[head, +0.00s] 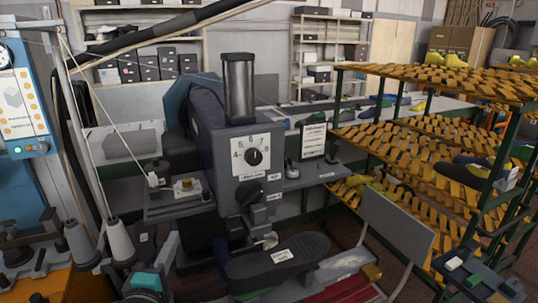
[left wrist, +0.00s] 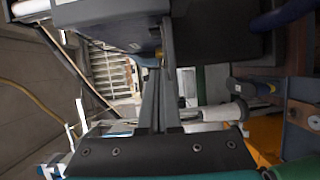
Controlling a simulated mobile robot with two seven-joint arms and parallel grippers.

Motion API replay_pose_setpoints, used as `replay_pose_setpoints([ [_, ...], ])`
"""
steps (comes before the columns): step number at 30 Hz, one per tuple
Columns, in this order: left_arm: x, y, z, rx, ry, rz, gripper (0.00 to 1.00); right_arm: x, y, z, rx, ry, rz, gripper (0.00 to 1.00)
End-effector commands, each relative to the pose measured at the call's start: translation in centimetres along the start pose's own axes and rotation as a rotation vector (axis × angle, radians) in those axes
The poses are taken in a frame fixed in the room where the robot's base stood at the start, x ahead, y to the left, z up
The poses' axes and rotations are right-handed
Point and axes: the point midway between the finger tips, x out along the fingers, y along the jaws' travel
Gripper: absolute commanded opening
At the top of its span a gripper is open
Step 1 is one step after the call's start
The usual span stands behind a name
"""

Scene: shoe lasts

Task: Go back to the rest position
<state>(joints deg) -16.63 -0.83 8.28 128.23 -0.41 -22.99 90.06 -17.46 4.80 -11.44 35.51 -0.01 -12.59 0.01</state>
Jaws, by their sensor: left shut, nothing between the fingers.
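My left gripper (head: 172,242) is low at the left of the head view, in front of the grey machine, with a teal part of my wrist below it. In the left wrist view the two long grey fingers (left wrist: 162,75) lie together, shut, with nothing between them. The tips come close in the picture to a dark machine part (left wrist: 115,20); I cannot tell whether they touch it. My right gripper does not show in either view.
The grey machine (head: 235,150) with a dial stands in the middle. Thread cones (head: 119,240) stand at left. A slatted rack (head: 440,135) holds shoe lasts, some yellow (head: 455,60), at right. A grey chair back (head: 398,232) stands before it. Shelves line the back wall.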

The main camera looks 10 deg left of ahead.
Motion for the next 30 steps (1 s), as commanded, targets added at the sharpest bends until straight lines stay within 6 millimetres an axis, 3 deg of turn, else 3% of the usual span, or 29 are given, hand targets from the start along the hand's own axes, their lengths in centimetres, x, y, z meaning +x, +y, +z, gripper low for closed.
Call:
replay_pose_setpoints([
  [5,-1.6,-3.8,1.6,0.254,-0.069,-0.179,0.00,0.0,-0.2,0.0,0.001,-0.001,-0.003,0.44],
  [8,-3.7,-7.0,2.8,0.475,-0.162,-0.323,0.00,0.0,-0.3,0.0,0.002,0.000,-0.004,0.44],
  [12,-7.5,-11.1,4.2,0.790,-0.347,-0.503,0.00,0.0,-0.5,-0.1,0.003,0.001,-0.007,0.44],
  [18,-14.0,-15.5,5.4,1.173,-0.684,-0.677,0.00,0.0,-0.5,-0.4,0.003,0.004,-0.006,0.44],
  [27,-22.5,-18.4,5.7,1.528,-1.172,-0.760,0.00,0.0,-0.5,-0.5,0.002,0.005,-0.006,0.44],
  [30,-22.2,-21.9,5.9,1.537,-1.203,-0.771,0.00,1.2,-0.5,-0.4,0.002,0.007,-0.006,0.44],
])
